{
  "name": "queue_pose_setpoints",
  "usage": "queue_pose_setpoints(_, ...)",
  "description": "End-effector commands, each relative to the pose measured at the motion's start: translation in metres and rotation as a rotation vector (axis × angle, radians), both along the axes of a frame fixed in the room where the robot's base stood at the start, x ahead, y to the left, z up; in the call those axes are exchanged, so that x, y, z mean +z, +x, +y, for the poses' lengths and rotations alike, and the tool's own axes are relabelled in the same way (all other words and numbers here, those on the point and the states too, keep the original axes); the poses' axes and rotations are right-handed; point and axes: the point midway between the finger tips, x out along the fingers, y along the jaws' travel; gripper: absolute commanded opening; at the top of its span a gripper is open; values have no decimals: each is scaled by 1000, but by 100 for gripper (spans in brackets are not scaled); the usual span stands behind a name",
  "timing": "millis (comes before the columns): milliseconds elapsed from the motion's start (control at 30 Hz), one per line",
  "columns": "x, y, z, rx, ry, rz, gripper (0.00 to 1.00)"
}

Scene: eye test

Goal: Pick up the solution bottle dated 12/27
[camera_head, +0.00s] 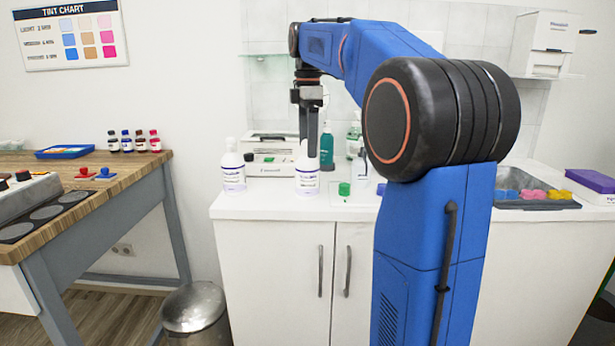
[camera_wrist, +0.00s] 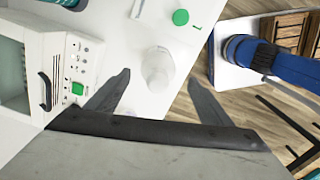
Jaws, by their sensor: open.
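A white bottle (camera_head: 307,178) with a purple-and-white label stands upright on the white counter, right below my gripper (camera_head: 312,130). A bottle also shows in the wrist view (camera_wrist: 158,62), lying between and just beyond the tips of my open, empty gripper (camera_wrist: 158,77). A similar white bottle (camera_head: 232,172) stands to the left. A third pale bottle (camera_head: 362,168) is partly hidden behind my arm. The dates on the labels are too small to read, so I cannot tell which is dated 12/27.
A teal bottle (camera_head: 327,150) stands behind the middle bottle. A white device (camera_head: 266,168) sits between the two left bottles; a green button (camera_head: 344,189) is at the right. A tray of colored pieces (camera_head: 540,200) is further right.

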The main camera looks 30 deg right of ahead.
Motion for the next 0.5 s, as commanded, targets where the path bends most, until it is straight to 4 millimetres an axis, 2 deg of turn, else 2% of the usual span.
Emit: queue_pose_setpoints(500,-51,4,1,0,0,-1,74)
